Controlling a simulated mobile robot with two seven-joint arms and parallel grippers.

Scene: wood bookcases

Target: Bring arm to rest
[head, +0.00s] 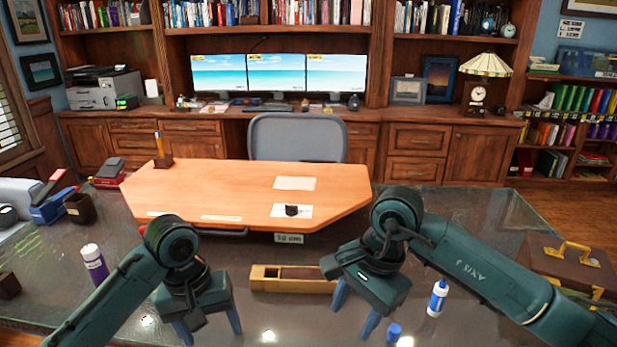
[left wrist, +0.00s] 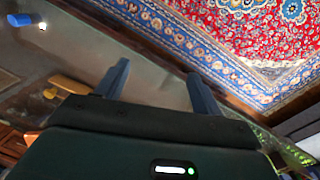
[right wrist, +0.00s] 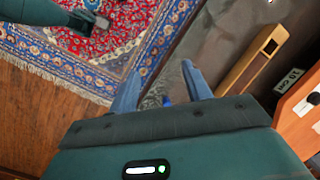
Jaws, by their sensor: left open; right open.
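My left gripper (head: 209,327) is open and empty, fingers pointing down over the near part of the glass-topped desk (head: 280,325). In the left wrist view its two blue fingers (left wrist: 158,78) stand wide apart with nothing between them. My right gripper (head: 354,312) is also open and empty above the desk, right of the wooden tray. Its fingers (right wrist: 163,75) are apart in the right wrist view, with a small blue spot seen low between them. Both arms reach in from the bottom corners of the head view.
A long wooden tray (head: 262,285) lies between the grippers. A blue-and-white bottle (head: 437,298) and blue cap (head: 394,331) are near my right gripper. A purple bottle (head: 95,264) stands left, a brown briefcase (head: 575,268) right. A raised wooden board (head: 235,185) lies beyond.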

